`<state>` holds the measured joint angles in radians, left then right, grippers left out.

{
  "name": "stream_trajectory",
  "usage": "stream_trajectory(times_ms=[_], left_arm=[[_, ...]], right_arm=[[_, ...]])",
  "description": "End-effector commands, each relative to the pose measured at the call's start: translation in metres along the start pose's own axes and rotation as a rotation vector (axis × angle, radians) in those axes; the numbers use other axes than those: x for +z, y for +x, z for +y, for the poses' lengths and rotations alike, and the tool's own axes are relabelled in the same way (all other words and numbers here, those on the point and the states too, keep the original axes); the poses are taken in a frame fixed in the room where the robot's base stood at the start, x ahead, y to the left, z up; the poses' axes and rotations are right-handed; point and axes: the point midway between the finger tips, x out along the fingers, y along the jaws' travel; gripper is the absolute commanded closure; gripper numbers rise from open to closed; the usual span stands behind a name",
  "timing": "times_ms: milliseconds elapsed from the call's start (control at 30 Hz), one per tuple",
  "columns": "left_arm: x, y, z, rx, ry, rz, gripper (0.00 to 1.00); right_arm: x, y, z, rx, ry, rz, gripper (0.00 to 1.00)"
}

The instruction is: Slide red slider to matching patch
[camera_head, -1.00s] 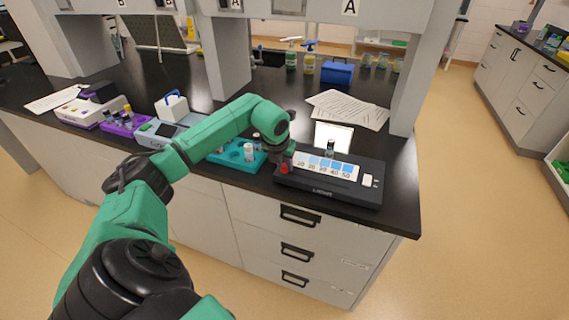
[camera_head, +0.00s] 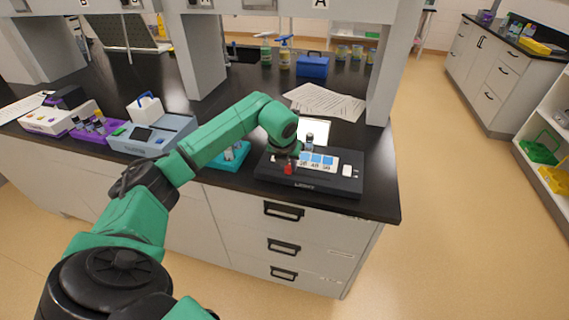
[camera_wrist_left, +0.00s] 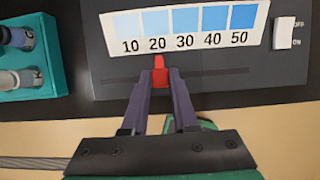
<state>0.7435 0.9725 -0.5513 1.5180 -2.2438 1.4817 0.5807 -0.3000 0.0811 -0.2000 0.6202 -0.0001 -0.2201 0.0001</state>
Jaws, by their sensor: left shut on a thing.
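The red slider (camera_wrist_left: 159,71) sits in the slot of the black device (camera_wrist_left: 130,88), just below the number 20 in the left wrist view. In the head view the slider (camera_head: 289,169) shows at the device's front side. My left gripper (camera_wrist_left: 160,82) is shut on the red slider from the front. The scale has several blue patches (camera_wrist_left: 187,20), paler at the left and darker at the right, labelled 10 to 50. A small vial (camera_head: 309,140) stands at the back of the device before a bright white panel (camera_head: 314,131). My right gripper is not in view.
A teal rack (camera_wrist_left: 48,75) with vials stands close to the left of the device. A white switch (camera_wrist_left: 284,33) is at the device's right end. Papers (camera_head: 325,102) lie behind it. The table's front edge is close.

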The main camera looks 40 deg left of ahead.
Motion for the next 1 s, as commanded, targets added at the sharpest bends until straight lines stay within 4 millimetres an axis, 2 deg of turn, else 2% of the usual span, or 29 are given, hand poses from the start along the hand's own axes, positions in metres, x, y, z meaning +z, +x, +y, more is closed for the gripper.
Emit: stream_trajectory(times_ms=[33, 100, 400, 567, 667, 900, 1000], left_arm=[[0.001, -0.001, 0.0, -0.001, -0.001, -0.004, 0.62], [0.001, -0.001, 0.0, -0.001, -0.001, -0.003, 0.43], [0.001, -0.001, 0.001, 0.0, 0.0, -0.002, 0.43], [0.001, -0.015, 0.0, -0.001, 0.0, -0.006, 0.43], [0.001, -0.036, 0.0, -0.001, 0.0, -0.009, 0.43], [0.001, -0.106, 0.0, -0.002, 0.0, -0.009, 0.43], [0.001, -0.129, -0.001, -0.002, 0.001, -0.007, 0.43]], right_arm=[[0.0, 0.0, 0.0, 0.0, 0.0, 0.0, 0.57], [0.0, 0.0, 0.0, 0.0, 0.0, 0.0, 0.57], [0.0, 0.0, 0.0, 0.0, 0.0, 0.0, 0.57], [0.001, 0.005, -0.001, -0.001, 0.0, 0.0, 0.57], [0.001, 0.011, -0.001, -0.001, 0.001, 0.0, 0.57], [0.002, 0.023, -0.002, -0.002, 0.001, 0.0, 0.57], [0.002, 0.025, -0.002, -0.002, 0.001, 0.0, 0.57]])
